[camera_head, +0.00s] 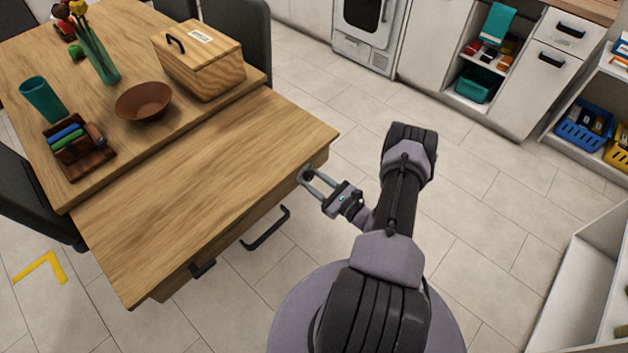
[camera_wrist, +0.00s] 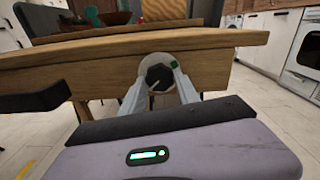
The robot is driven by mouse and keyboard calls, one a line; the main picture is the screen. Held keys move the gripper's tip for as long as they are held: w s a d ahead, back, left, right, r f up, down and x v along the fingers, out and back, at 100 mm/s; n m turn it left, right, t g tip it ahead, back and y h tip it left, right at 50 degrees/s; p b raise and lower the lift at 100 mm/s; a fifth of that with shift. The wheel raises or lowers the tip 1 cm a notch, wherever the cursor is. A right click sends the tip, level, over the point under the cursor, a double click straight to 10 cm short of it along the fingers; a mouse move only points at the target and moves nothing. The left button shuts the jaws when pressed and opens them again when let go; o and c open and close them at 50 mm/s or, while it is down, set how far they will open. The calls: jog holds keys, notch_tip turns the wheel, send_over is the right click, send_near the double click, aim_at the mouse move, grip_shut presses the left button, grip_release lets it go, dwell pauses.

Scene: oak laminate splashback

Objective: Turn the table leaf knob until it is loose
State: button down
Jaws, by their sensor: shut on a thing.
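The table leaf knob (camera_wrist: 159,76) is a dark, many-sided knob with a pale pointer line, set on a light round plate under the edge of the wooden table leaf (camera_wrist: 60,55). A small green mark (camera_wrist: 175,65) sits at the plate's upper right. In the wrist view my gripper (camera_wrist: 158,82) has its two grey fingers on either side of the knob and is shut on it. The pointer line slants toward the lower left.
A black handle (camera_head: 266,228) juts from the table's front, left of my gripper; it shows large in the wrist view (camera_wrist: 35,98). A wooden box (camera_head: 200,75), bowl (camera_head: 143,101) and teal cup (camera_head: 42,98) stand on the tabletop. The floor right of the table is clear.

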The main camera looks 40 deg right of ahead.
jog(key=c, duration=0.9)
grip_release()
jog(key=shift+s, duration=0.1)
jog(key=s+d+p, duration=0.1)
jog(key=s+p, duration=0.3)
jog(key=s, duration=1.3)
jog(key=shift+d, duration=0.15)
